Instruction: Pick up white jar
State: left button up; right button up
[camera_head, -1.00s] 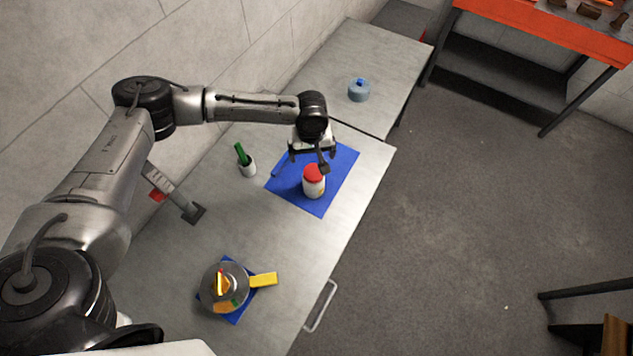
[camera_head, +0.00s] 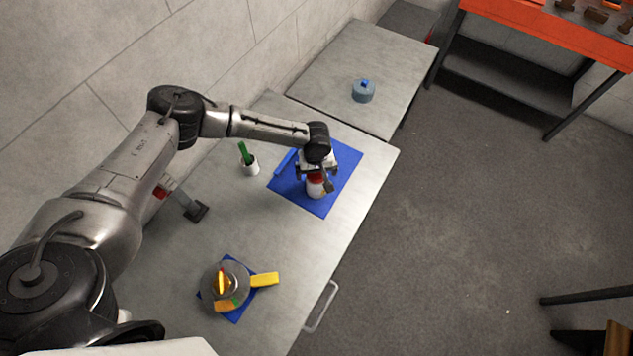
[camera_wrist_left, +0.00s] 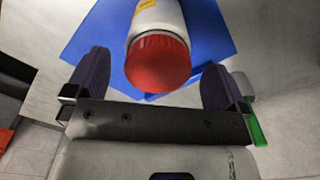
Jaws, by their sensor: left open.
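The white jar (camera_head: 316,190) with a red lid stands upright on a blue mat (camera_head: 342,172) on the metal table. My left gripper (camera_head: 314,182) is open at the jar and partly covers its lid in the head view. In the left wrist view the jar's red lid (camera_wrist_left: 158,64) and white body (camera_wrist_left: 158,16) show between the two open fingers (camera_wrist_left: 152,85), with a gap on each side. The jar's lower part is out of that view. My right gripper is not in view.
A white cup with a green item (camera_head: 249,160) stands left of the mat. A pan-like round object with a yellow handle (camera_head: 264,279) sits nearer on the table. A blue-grey container (camera_head: 363,91) stands on the farther table. A blue stick (camera_head: 285,163) lies at the mat's left edge.

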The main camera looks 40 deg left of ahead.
aim_at(315, 191)
pick_arm(q)
jog(key=shift+f, duration=1.75)
jog(key=shift+w, duration=0.1)
jog(key=c, duration=1.5)
